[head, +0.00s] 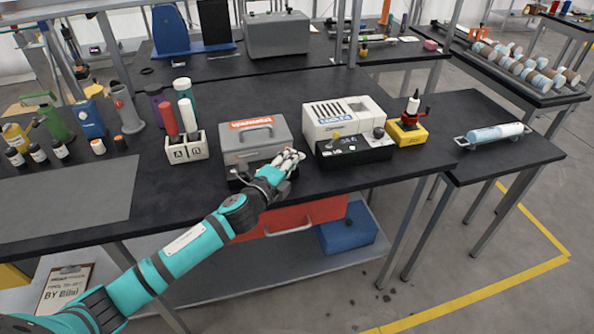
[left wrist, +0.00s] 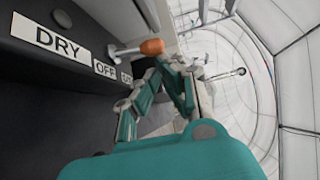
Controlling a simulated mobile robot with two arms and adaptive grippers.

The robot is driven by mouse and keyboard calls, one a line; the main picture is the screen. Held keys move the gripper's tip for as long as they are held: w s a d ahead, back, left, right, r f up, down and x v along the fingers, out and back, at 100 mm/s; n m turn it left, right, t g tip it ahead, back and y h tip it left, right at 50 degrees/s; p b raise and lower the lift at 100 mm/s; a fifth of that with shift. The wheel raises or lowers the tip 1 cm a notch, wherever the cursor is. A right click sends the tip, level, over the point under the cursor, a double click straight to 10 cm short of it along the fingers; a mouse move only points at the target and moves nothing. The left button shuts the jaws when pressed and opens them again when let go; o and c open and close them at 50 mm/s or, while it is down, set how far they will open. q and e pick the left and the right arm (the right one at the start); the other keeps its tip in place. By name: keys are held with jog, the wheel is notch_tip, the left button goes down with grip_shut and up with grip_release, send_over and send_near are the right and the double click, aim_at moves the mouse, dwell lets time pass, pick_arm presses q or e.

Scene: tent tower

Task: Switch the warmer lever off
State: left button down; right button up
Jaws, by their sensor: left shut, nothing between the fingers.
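The warmer appears to be the grey box (head: 251,139) with a handle and an orange label, near the front edge of the dark table. The left wrist view shows a dark panel close up with white labels reading DRY (left wrist: 50,37) and OFF (left wrist: 105,70), and a third label partly hidden. A lever with an orange knob (left wrist: 152,47) sticks out from the panel beside these labels; I cannot tell its setting. My left gripper (head: 291,158) is shut and empty at the box's front right corner. Its fingers (left wrist: 165,82) are near the knob; contact is unclear.
A white machine (head: 342,114) with a black front unit stands just right of my gripper. A red and yellow device (head: 408,128) is beyond it. A white holder (head: 187,147) with red and white cylinders stands left of the grey box. The grey mat (head: 65,200) is bare.

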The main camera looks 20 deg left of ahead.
pick_arm(q)
jog(key=shift+s+a+r+n+t+b, duration=0.2)
jog(key=shift+n+t+b, duration=0.35)
jog(key=shift+b, duration=0.6)
jog(key=shift+s+a+f+n+t+b, duration=0.1)
jog(key=shift+a+n+t+b, duration=0.15)
jog(key=shift+n+t+b, duration=0.6)
jog(key=shift+m+g+b, duration=0.3)
jog(key=shift+b, duration=0.15)
jog(key=shift+s+a+r, duration=0.15)
jog(key=shift+a, duration=0.15)
dwell(0.5)
